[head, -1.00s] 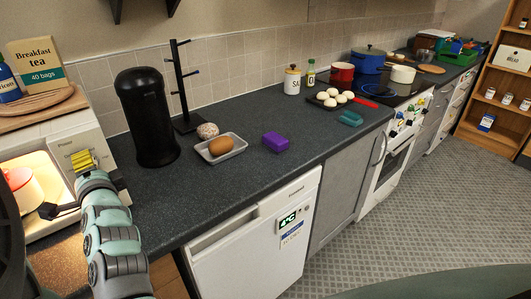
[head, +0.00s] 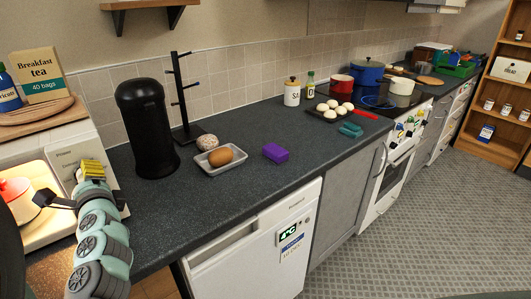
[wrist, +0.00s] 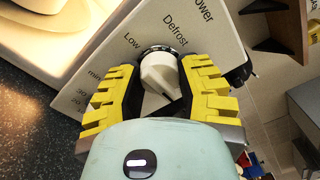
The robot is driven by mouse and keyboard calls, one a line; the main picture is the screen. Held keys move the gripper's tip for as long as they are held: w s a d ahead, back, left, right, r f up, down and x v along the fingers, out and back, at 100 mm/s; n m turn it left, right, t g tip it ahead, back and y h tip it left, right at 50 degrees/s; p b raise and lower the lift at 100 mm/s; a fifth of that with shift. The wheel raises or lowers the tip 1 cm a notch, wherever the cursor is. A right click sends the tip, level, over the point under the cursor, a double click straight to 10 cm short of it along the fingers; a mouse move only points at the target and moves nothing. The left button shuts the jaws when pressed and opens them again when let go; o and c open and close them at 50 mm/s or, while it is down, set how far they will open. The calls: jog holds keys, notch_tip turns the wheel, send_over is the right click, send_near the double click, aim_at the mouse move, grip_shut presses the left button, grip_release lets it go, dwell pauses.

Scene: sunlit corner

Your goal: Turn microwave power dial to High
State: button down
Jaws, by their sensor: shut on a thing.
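The white microwave (head: 72,155) stands at the left of the head view, with its control panel facing the room. In the wrist view its panel (wrist: 195,40) carries the words Low, Defrost and Power around the white power dial (wrist: 160,72). My gripper (wrist: 163,85) has its yellow ribbed fingers on both sides of the dial and is shut on it. The gripper also shows at the panel in the head view (head: 92,172), where it hides the dial. The High mark is not visible, and I cannot tell exactly where the dial points.
The lit microwave interior holds a red-lidded pot (head: 18,195). A board (head: 40,112) with a tea box (head: 40,75) lies on top. The floor in front is clear.

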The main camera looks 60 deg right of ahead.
jog(key=shift+f, duration=0.1)
jog(key=c, duration=0.5)
grip_release()
jog(key=v, duration=1.2)
